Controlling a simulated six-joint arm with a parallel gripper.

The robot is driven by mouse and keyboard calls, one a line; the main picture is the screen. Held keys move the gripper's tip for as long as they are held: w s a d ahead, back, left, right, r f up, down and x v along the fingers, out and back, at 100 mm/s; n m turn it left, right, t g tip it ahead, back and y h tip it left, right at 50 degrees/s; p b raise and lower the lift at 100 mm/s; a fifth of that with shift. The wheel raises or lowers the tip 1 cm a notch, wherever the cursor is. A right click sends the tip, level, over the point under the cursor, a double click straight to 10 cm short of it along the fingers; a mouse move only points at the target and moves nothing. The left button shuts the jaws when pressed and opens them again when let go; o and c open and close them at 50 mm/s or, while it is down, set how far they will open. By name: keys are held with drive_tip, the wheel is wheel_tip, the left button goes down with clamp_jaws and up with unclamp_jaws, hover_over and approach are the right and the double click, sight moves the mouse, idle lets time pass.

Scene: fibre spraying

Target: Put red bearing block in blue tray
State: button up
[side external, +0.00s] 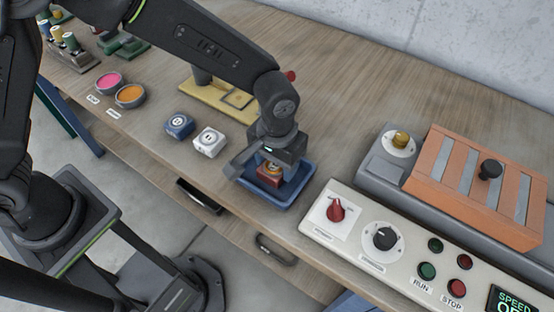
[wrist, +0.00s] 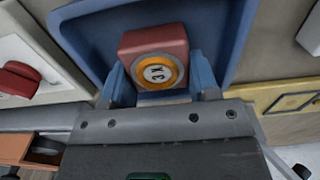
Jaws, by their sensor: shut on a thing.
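The red bearing block (side external: 269,175) has an orange ring and a pale centre on its face. In the side external view it is low over the blue tray (side external: 305,186), within its rim. My gripper (side external: 264,164) is above the tray, with its fingers around the block. In the wrist view the red block (wrist: 153,48) sits between the two blue-grey fingers of my gripper (wrist: 160,85), with the blue tray (wrist: 215,42) behind it. I cannot tell whether the block touches the tray floor.
A blue block (side external: 179,125) and a white block (side external: 209,142) stand left of the tray. A yellow fixture (side external: 215,100) is behind them. A control panel (side external: 385,250) with knobs and buttons lies close to the right, with an orange-slatted unit (side external: 475,185) beyond.

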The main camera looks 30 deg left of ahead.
drive_tip(key=shift+f, duration=0.15)
drive_tip(key=o, duration=1.2)
wheel_tip(320, 180, up, 12)
drive_tip(key=s+a+r+t, duration=0.1)
drive_tip(key=a+r, duration=0.5)
drive_tip(key=a, duration=0.1)
drive_tip(key=s+a+r+t, duration=0.1)
drive_tip(key=s+a, duration=0.3)
drive_tip(key=a, duration=0.1)
drive_tip(key=s+a+r+t, duration=0.1)
drive_tip(key=s+a+t, duration=0.1)
drive_tip(key=s+a, duration=0.2)
drive_tip(key=s+a+t, duration=0.1)
drive_tip(key=s+a, duration=0.4)
drive_tip(key=a, duration=0.2)
drive_tip(key=shift+a+r+t, duration=0.1)
drive_tip(key=shift+r+t, duration=0.2)
drive_tip(key=shift+r, duration=0.1)
